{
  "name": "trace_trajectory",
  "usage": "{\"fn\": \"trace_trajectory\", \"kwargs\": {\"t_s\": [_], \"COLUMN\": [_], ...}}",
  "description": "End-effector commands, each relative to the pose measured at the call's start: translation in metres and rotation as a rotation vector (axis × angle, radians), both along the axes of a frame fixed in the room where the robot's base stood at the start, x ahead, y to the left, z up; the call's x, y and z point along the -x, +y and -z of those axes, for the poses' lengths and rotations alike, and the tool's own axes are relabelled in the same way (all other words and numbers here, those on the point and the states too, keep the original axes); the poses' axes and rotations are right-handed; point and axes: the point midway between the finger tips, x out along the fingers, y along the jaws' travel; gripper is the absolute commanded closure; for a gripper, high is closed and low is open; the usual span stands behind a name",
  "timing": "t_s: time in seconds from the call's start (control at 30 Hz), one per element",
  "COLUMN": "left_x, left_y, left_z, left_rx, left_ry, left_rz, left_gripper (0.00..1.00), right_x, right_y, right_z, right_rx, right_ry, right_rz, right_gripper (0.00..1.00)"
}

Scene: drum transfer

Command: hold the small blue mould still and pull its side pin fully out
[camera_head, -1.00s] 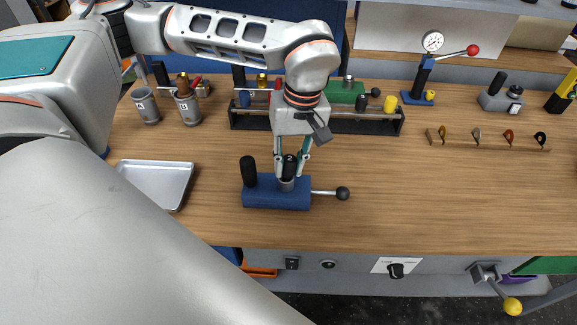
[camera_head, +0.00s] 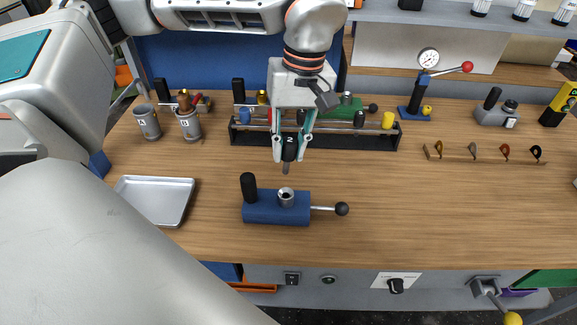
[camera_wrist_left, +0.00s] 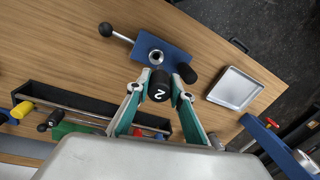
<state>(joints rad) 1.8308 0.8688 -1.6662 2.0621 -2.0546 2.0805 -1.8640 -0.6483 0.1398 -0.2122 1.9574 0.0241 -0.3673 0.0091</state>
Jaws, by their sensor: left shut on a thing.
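The blue mould (camera_head: 262,212) sits on the wooden bench, with an upright black handle (camera_head: 248,187) at its left and an open metal socket (camera_head: 286,196) on top. Its side pin (camera_head: 322,208) sticks out to the right and ends in a black ball (camera_head: 342,208). The mould also shows in the left wrist view (camera_wrist_left: 150,46), with the pin's ball (camera_wrist_left: 105,29) at upper left. My left gripper (camera_head: 290,157) is shut on a black plug marked 2 (camera_wrist_left: 158,84), whose metal tip hangs above the socket, apart from it. My right gripper is not in view.
A metal tray (camera_head: 155,200) lies left of the mould. Two metal cups (camera_head: 146,122) stand behind it. A black rack (camera_head: 384,140) with a green block and coloured knobs stands behind my gripper. The bench right of the mould is clear.

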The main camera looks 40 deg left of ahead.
Motion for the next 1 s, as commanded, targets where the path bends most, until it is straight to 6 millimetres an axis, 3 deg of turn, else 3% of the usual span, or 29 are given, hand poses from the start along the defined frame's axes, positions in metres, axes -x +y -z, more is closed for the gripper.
{"fn": "trace_trajectory", "kwargs": {"t_s": [0.03, 0.2, 0.4, 0.5, 0.67, 1.0], "left_x": [-0.001, -0.001, -0.001, 0.0, 0.001, 0.005], "left_y": [0.0, 0.0, 0.0, 0.0, 0.002, 0.003], "left_z": [-0.018, -0.059, -0.09, -0.095, -0.08, -0.016], "left_rx": [0.0, 0.0, 0.0, -0.001, -0.006, 0.003], "left_ry": [-0.007, -0.006, -0.003, -0.001, -0.02, -0.109], "left_rz": [-0.002, -0.002, -0.003, -0.009, -0.089, -0.418], "left_gripper": [1.0, 1.0, 1.0, 1.0, 1.0, 1.0], "right_x": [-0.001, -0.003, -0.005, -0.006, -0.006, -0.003], "right_y": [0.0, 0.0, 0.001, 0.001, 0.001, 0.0], "right_z": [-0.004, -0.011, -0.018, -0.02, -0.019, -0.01], "right_rx": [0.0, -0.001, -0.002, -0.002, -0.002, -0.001], "right_ry": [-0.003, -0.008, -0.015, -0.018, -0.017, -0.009], "right_rz": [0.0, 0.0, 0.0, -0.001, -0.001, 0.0], "right_gripper": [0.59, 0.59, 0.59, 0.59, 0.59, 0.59]}}
